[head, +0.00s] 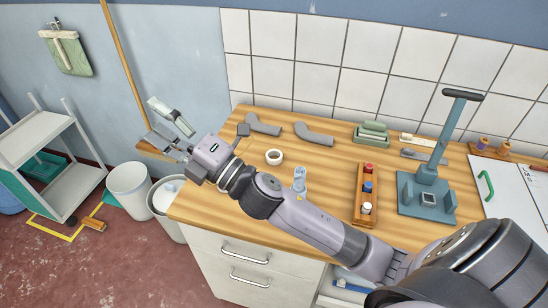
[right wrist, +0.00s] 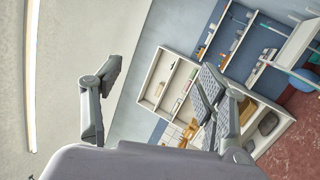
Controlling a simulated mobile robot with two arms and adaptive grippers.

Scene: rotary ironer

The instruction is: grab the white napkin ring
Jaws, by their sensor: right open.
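The white napkin ring (head: 274,157) sits on the wooden counter (head: 240,192), left of the middle in the head view. My right gripper (head: 166,128) is open and empty. It is up and to the left of the ring, apart from it, near the counter's left end. In the right wrist view my right gripper (right wrist: 160,75) shows its two fingers spread, with nothing between them and no ring in sight. My left gripper is not in view.
Grey pipe pieces (head: 314,134) lie behind the ring. A small clear bottle (head: 299,180) stands just right of it. Further right are a wooden rack with small bottles (head: 360,212) and a blue-grey press (head: 428,200). White bins (head: 128,186) stand on the floor at left.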

